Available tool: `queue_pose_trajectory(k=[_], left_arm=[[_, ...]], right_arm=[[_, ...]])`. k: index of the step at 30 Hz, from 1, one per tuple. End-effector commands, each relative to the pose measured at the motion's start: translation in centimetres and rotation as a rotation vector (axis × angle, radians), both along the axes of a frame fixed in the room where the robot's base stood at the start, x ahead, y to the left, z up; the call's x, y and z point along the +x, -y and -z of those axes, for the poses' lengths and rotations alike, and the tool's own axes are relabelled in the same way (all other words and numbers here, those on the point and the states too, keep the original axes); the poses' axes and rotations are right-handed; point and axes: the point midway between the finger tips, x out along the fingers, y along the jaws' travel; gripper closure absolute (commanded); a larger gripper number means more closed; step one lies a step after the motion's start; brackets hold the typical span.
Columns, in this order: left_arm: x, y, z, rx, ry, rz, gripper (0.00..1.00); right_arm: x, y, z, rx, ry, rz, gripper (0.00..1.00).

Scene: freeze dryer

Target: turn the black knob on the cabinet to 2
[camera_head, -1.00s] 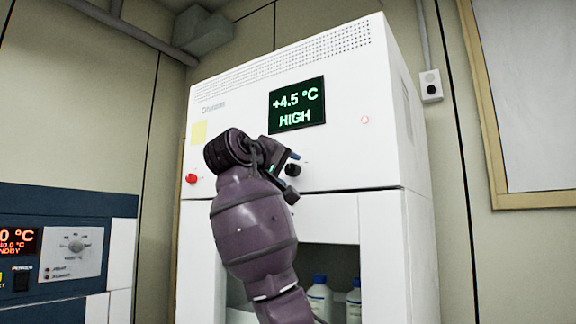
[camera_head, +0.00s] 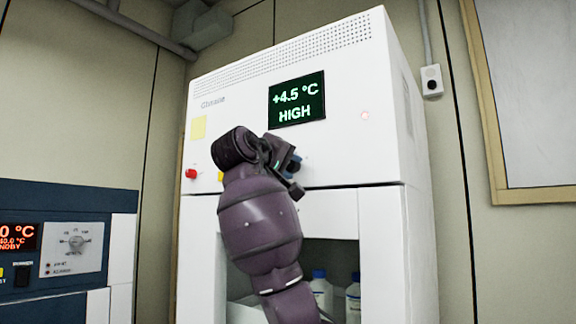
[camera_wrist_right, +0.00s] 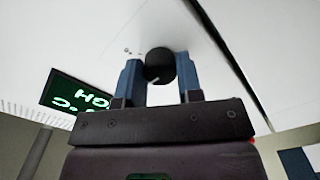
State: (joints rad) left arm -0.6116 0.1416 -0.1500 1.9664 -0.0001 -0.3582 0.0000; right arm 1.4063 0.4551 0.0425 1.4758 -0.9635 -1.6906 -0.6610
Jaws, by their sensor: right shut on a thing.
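The white cabinet (camera_head: 345,160) stands in the middle of the head view, with a display (camera_head: 297,99) reading +4.5 °C and HIGH. My right gripper (camera_head: 294,165) is at the cabinet's front, below the display, and mostly hides the knob there. In the right wrist view the black knob (camera_wrist_right: 159,65) sits between the two blue fingers of my right gripper (camera_wrist_right: 159,76), which is shut on it. A light pointer mark shows on the knob; the number it points at cannot be read. My left gripper is not in view.
A red button (camera_head: 191,174) and a yellow part (camera_head: 221,177) are left of my right gripper. Bottles (camera_head: 320,292) stand in the open bay below. A blue-and-white unit (camera_head: 68,215) with its own dial stands at the left.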

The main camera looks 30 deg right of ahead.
Motion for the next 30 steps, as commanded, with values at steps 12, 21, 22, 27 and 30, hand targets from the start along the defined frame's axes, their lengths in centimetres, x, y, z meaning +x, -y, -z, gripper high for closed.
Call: queue_pose_trajectory(k=[12,21,22,27,30], left_arm=[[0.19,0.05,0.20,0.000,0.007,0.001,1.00],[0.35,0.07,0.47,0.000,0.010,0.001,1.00],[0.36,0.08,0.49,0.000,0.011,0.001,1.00],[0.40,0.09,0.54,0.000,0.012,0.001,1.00],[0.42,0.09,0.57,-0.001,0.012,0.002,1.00]], right_arm=[[-0.04,-0.01,0.02,-0.071,-0.172,0.000,0.90],[0.01,-0.05,0.01,-0.178,-0.430,-0.001,0.90],[0.01,-0.04,0.00,-0.189,-0.455,-0.001,0.90],[0.00,-0.03,-0.01,-0.249,-0.604,0.000,0.90],[0.02,-0.05,-0.02,-0.283,-0.683,-0.001,0.90]])
